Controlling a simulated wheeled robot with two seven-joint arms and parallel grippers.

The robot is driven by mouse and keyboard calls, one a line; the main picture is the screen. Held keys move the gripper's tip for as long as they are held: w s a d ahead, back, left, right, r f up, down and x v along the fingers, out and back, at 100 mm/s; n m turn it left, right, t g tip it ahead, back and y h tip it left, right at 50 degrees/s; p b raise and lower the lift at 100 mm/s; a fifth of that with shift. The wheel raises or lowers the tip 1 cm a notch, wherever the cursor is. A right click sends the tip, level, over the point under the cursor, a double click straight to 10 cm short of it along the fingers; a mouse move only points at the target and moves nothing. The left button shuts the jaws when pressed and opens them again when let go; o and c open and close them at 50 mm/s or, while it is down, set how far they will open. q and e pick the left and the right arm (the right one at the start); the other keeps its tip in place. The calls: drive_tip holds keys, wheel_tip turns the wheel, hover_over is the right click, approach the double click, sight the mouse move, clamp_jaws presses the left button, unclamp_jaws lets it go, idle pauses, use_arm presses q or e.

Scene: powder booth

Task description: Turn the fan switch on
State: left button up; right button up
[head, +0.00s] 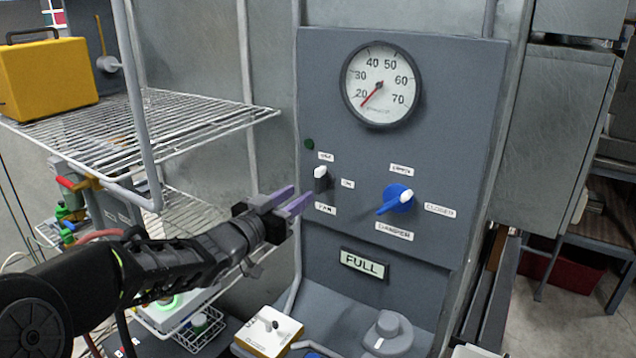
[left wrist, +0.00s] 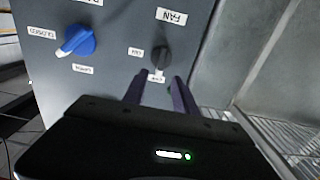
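The fan switch (head: 320,180) is a small dark knob with a white tip on the grey panel (head: 440,90). Its white tip points up, toward the upper label, with the ON label to its right and the FAN label below. In the left wrist view the switch (left wrist: 162,58) appears upside down, just beyond the fingertips. My left gripper (head: 291,199) is open and empty, with purple fingers, a little left of and below the switch. The fingers (left wrist: 159,82) show a gap between them and seem apart from the switch. My right gripper is not in view.
A blue damper knob (head: 399,199) is right of the switch; a round gauge (head: 381,85) is above. A FULL sign (head: 362,264) and a grey knob (head: 388,330) are below. A wire shelf (head: 190,115) with a yellow case (head: 45,78) stands left.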

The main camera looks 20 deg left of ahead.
sight(317, 181)
use_arm(q)
drive_tip(key=w, duration=0.2)
drive_tip(key=w+p, duration=0.1)
drive_tip(key=w, duration=0.2)
drive_tip(key=w+d, duration=0.1)
drive_tip(key=w, duration=0.1)
drive_tip(key=shift+w+p, duration=0.3)
drive_tip(key=shift+p, duration=0.05)
drive_tip(key=shift+c, duration=0.4)
clamp_jaws()
